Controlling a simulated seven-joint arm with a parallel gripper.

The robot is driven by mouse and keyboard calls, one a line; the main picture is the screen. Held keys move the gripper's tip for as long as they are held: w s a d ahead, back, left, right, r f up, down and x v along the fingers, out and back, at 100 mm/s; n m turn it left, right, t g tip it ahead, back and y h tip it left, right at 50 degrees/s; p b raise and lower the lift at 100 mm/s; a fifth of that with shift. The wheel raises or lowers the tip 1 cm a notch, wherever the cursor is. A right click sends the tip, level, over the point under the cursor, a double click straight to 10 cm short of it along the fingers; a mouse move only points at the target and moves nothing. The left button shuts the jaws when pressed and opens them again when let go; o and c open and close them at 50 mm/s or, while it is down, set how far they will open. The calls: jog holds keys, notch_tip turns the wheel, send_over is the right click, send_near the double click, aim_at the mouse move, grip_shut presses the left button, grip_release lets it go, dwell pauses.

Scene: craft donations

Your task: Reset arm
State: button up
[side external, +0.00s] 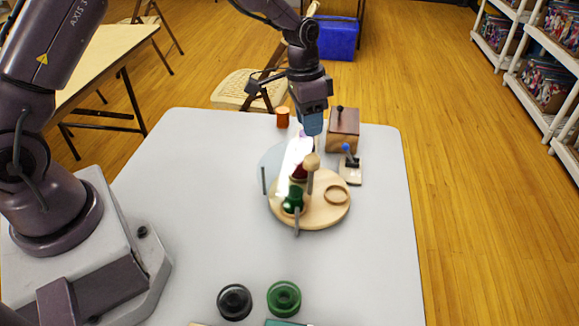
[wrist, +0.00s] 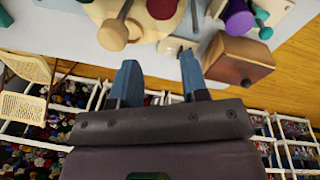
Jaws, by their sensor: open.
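My gripper (side external: 312,128) is above the far part of the white table, over the far side of a round wooden board (side external: 325,215). In the wrist view its two blue fingers (wrist: 158,68) stand apart with nothing between them. The board carries a dark green piece (side external: 293,200), a red piece (side external: 298,173), a peg with a pale wooden knob (side external: 311,161) and a wooden ring (side external: 336,195). The knob (wrist: 113,36) and red piece (wrist: 162,8) also show in the wrist view. A bright glare hides part of the board's left side.
A brown wooden box (side external: 343,128) with a knob stands right of my gripper, near a blue-knobbed piece (side external: 350,160). An orange cylinder (side external: 283,117) is at the far edge. Black (side external: 234,302) and green (side external: 284,298) rings lie at the front. The table's left middle is clear.

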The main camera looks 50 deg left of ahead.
jog(key=s+r+n+t, duration=0.2)
jog(key=s+r, duration=0.8)
jog(key=s, duration=0.3)
jog(key=s+a+r+n+t+y, duration=0.1)
jog(key=s+r+n+t, duration=0.1)
jog(key=s+r, duration=0.7)
jog(key=s, duration=0.4)
jog(key=shift+a+r+t+y, duration=0.15)
jog(key=shift+r+t+y, duration=0.15)
jog(key=shift+r+t, duration=0.1)
